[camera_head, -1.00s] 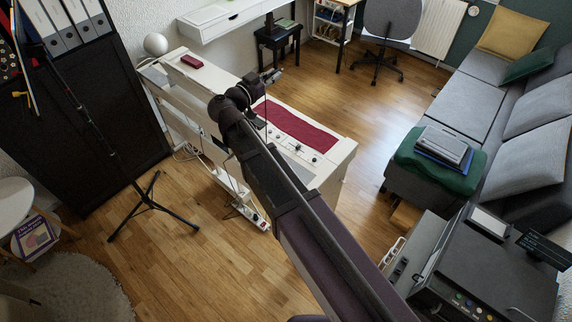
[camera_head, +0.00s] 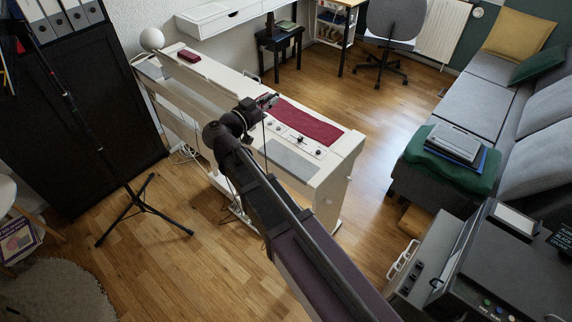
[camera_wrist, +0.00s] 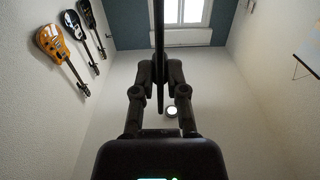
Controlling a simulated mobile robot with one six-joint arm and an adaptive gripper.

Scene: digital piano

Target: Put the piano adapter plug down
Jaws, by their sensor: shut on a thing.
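The white digital piano (camera_head: 336,163) stands in the middle of the head view, with a dark red cloth strip (camera_head: 305,122) along its top. My gripper (camera_head: 268,101) is above the piano, near the cloth's left end. In the wrist view my gripper (camera_wrist: 160,72) is shut on a thin dark upright thing, taken to be the adapter plug (camera_wrist: 159,30) with its cable. A thin dark cable (camera_head: 264,135) hangs from the gripper in the head view. The plug's shape is too small to make out there, and my arm hides part of the piano's near side.
A tripod stand (camera_head: 138,205) stands on the floor at left. A small red box (camera_head: 189,55) lies on the piano's far left end. A grey sofa (camera_head: 462,105) and a dark machine (camera_head: 500,265) fill the right. Open wooden floor (camera_head: 200,265) lies in front.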

